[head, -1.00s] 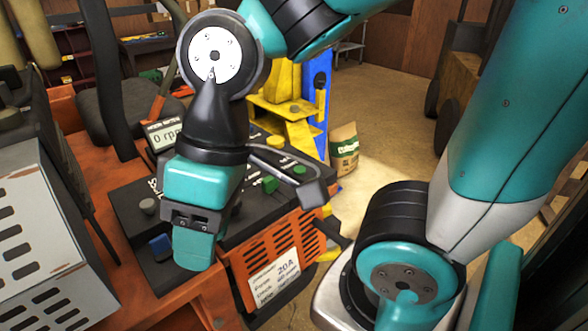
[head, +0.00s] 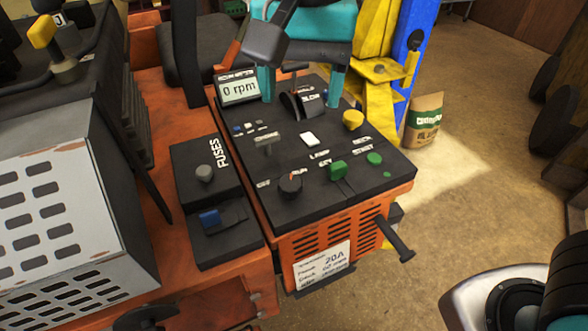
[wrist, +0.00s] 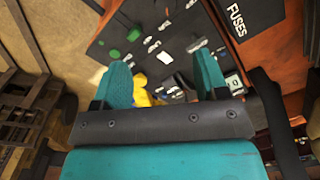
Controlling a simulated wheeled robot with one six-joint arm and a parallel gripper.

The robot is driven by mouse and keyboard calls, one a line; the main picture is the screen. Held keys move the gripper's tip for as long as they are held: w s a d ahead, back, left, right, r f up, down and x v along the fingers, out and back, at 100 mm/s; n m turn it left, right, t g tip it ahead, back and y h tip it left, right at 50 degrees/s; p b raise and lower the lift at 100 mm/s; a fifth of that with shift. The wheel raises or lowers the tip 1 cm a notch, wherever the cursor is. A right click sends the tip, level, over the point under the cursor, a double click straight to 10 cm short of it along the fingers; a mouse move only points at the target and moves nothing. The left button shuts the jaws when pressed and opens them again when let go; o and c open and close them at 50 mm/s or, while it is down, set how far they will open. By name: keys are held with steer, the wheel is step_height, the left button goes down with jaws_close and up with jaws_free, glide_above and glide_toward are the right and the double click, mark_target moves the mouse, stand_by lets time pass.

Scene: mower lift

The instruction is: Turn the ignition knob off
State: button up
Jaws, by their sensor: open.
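The control panel (head: 320,140) fills the middle of the head view. A round black knob (head: 290,186) stands near its front edge with small white lettering around it; it looks like the ignition knob, but its setting is too small to read. My gripper (head: 302,90) is over the back of the panel, behind and apart from this knob. Its two teal fingers point down, spread on either side of a black lever (head: 302,103). The wrist view shows the open, empty gripper (wrist: 163,78) over the panel. I cannot clearly pick out the knob there.
Near the knob are a green switch (head: 337,170), a white button (head: 310,138) and a yellow knob (head: 353,119). A fuse box (head: 205,170) with a blue switch (head: 209,217) lies left. A black handle (head: 396,240) juts from the front. A display (head: 238,90) reads 0 rpm.

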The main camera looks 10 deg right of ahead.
steer(key=a+m, duration=0.1)
steer(key=p, duration=0.3)
glide_toward(291, 182)
step_height(291, 182, down, 9)
steer(key=shift+a+f, duration=0.15)
steer(key=shift+f, duration=0.05)
steer(key=c, duration=0.9)
